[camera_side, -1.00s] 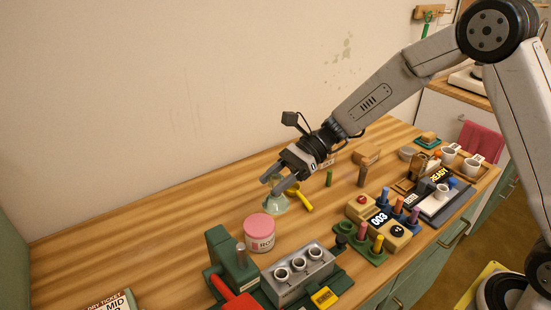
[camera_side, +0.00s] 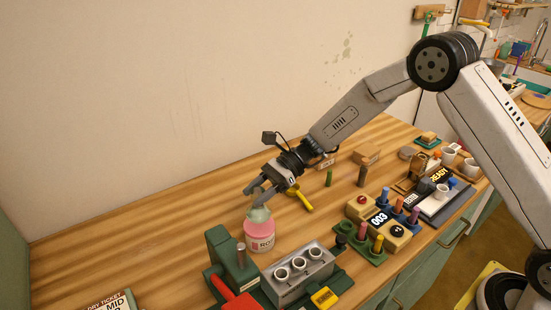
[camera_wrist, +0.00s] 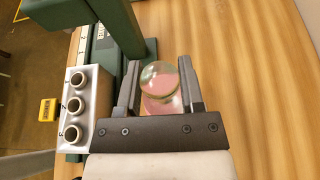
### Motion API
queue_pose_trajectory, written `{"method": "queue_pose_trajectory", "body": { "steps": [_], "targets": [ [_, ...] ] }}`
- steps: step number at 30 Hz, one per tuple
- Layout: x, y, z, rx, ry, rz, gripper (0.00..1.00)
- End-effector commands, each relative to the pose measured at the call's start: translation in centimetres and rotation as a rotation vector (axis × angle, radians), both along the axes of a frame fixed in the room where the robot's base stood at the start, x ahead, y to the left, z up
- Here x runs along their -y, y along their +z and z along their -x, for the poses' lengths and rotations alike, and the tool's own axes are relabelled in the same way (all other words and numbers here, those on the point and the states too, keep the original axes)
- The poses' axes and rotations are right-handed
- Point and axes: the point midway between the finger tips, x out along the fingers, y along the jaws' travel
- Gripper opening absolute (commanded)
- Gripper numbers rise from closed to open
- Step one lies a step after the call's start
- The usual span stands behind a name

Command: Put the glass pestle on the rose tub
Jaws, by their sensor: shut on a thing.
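The glass pestle (camera_side: 259,214) is pale green and see-through, with a broad rounded base. My gripper (camera_side: 262,196) is shut on it and holds it over the rose tub (camera_side: 260,238), a pink-lidded jar with a white label. In the side view the pestle's base overlaps the lid; I cannot tell whether they touch. In the wrist view the pestle (camera_wrist: 159,80) is between the two fingers (camera_wrist: 160,92), with the pink lid (camera_wrist: 165,104) showing through and below it.
A green press with a red handle (camera_side: 238,303) and a grey block with several cups (camera_side: 297,276) stand close in front of the tub. A yellow scoop (camera_side: 301,197) lies behind it to the right. The wood left of the tub is clear.

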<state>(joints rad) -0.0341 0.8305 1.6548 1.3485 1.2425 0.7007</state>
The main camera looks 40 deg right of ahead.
Motion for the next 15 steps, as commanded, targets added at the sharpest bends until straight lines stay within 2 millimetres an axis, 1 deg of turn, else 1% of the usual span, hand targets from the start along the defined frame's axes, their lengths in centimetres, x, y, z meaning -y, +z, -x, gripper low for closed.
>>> {"method": "queue_pose_trajectory", "body": {
  "steps": [3,6,9,15],
  "targets": [
    [0.0,-1.4,0.0,-0.001,0.001,-0.001,0.00],
    [0.0,-2.4,0.0,-0.001,0.000,-0.001,0.00],
    [0.0,-2.9,0.0,0.001,-0.001,-0.001,0.00],
    [0.0,-2.9,0.0,0.001,-0.001,-0.001,0.00]
  ]
}}
